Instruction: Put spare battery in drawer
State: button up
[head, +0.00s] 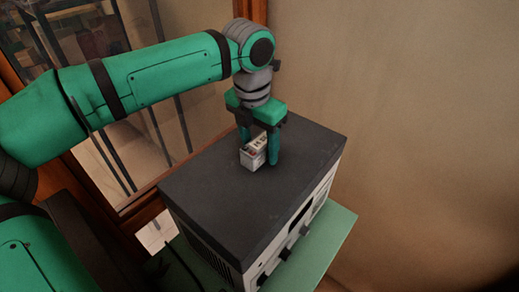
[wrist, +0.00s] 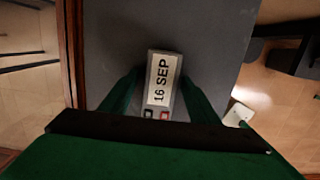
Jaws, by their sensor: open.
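The battery (head: 252,157) is a small pale block standing on the dark top of a box-shaped unit. In the wrist view the battery (wrist: 163,72) shows a "16 SEP" label, with a black and a red terminal at its near end. My gripper (head: 260,148) is pointing down over the battery, open, with one finger on each side of it. In the wrist view my gripper (wrist: 161,84) also straddles the battery; whether the fingers touch it I cannot tell. I can make out no drawer in either view.
The unit (head: 205,185) has a dark flat top and a light front panel with knobs. It stands on a green surface (head: 335,232).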

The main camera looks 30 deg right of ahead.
jog(key=c, duration=1.3)
grip_shut()
jog(key=shift+r, duration=0.1)
